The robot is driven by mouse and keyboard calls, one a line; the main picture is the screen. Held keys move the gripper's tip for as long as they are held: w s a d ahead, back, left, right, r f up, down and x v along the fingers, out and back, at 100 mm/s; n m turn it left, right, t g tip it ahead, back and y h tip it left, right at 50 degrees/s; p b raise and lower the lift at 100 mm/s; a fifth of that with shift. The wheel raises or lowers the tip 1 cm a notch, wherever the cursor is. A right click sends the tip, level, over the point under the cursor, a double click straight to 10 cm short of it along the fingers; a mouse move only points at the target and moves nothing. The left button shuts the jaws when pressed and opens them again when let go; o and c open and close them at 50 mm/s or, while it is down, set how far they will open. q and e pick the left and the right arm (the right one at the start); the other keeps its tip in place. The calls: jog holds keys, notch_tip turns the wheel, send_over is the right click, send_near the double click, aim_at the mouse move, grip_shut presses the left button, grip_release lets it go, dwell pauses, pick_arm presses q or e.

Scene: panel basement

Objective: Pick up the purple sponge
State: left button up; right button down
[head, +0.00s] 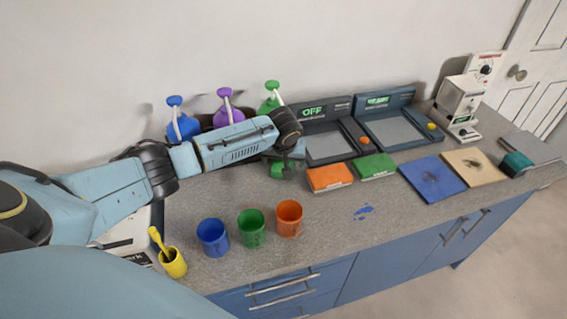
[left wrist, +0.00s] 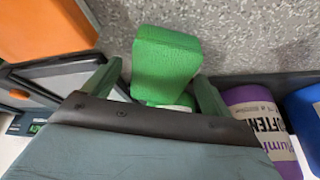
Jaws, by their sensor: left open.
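I see no purple sponge in either view. My left gripper (head: 290,162) is above the counter in front of the spray bottles. In the left wrist view its open fingers (left wrist: 158,88) stand on either side of a green block (left wrist: 166,62) that looks like a sponge. I cannot tell whether they touch it. The green block also shows under the gripper in the head view (head: 277,170). The purple things I see are a purple spray bottle (head: 229,108) at the wall and a purple labelled bottle (left wrist: 250,97) in the left wrist view. My right gripper is not in view.
Orange (head: 329,177) and green (head: 374,166) boxes lie right of the gripper, before two dark scales (head: 325,145). Blue (head: 213,238), green (head: 251,229) and orange (head: 289,218) cups stand in front. A blue spill (head: 363,211) marks the otherwise clear front counter.

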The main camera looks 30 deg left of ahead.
pick_arm(q)
jog(key=shift+f, duration=0.25)
jog(key=shift+c, duration=0.3)
jog(key=c, duration=1)
